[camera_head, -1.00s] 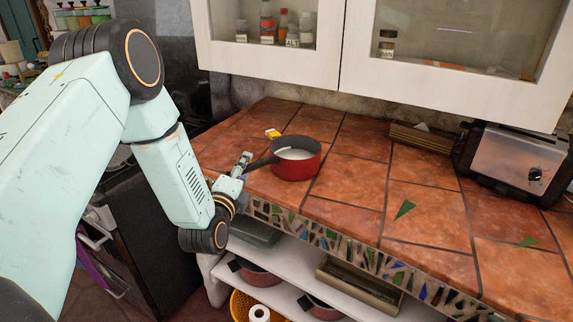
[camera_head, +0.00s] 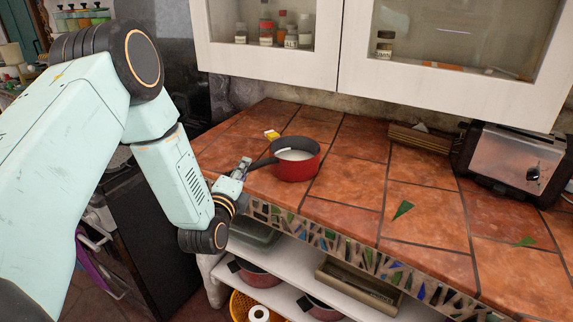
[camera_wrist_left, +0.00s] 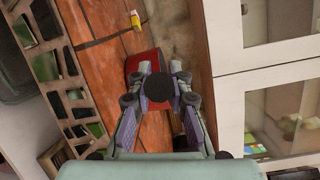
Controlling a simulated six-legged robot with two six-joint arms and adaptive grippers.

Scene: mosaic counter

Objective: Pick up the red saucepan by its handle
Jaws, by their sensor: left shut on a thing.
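The red saucepan (camera_head: 294,166) stands upright on the tiled counter, with a pale inside and a dark handle (camera_head: 263,163) pointing left toward the counter's front edge. My left gripper (camera_head: 246,166) is shut on the end of that handle. In the left wrist view my left gripper (camera_wrist_left: 160,88) covers most of the pan, and part of the red side (camera_wrist_left: 143,62) shows beyond the fingers. My right gripper is not in view.
A small yellow box (camera_head: 272,134) lies behind the pan. A toaster (camera_head: 515,160) stands at the right, and a wooden box (camera_head: 420,138) lies by the wall. White cabinets (camera_head: 450,95) hang above. The counter (camera_head: 345,200) right of the pan is clear.

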